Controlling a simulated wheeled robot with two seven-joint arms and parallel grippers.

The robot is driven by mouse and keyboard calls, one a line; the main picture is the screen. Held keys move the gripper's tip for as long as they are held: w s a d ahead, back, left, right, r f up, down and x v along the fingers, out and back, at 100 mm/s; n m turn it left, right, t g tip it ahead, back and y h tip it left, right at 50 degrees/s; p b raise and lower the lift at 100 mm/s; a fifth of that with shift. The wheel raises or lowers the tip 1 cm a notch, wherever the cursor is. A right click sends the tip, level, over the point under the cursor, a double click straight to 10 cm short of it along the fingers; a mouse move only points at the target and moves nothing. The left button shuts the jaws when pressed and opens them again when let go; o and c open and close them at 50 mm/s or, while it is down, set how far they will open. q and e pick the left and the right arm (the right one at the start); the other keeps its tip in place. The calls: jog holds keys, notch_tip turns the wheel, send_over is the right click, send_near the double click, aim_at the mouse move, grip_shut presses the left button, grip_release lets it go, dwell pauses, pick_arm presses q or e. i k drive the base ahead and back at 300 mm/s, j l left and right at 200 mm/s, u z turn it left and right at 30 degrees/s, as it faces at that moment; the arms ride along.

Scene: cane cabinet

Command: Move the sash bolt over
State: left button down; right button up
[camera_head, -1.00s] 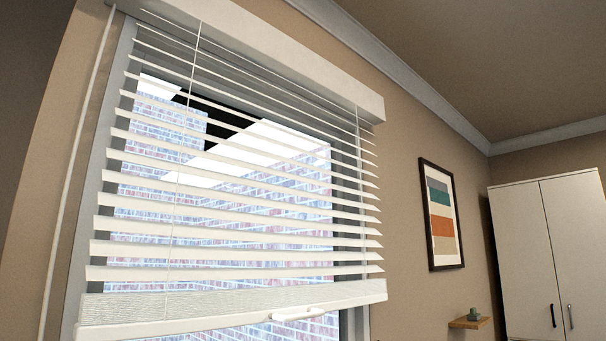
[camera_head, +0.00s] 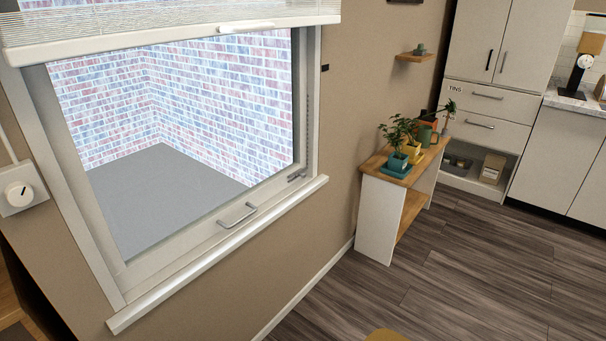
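The window (camera_head: 217,228) fills the left of the head view, with a light frame and a brick wall seen through the glass. A small grey metal fitting (camera_head: 297,176) sits at the lower right corner of the frame; it looks like the sash bolt, but it is too small to tell its position. A curved metal pull handle (camera_head: 238,215) is on the bottom rail, left of the fitting. Neither of my grippers is in view.
A white blind (camera_head: 170,28) hangs over the window top; a sill (camera_head: 225,250) juts out below. A white dial box (camera_head: 17,192) is at the left. A plant table (camera_head: 377,215) stands right of the window. Wood floor (camera_head: 450,270) in front is largely clear.

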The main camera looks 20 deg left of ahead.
aim_at(302, 175)
jog(key=i+j+z, duration=0.15)
jog(key=i, duration=0.35)
jog(key=i+j+z, duration=0.15)
jog(key=i, duration=0.4)
jog(key=i+j+z, duration=0.2)
jog(key=i, duration=0.3)
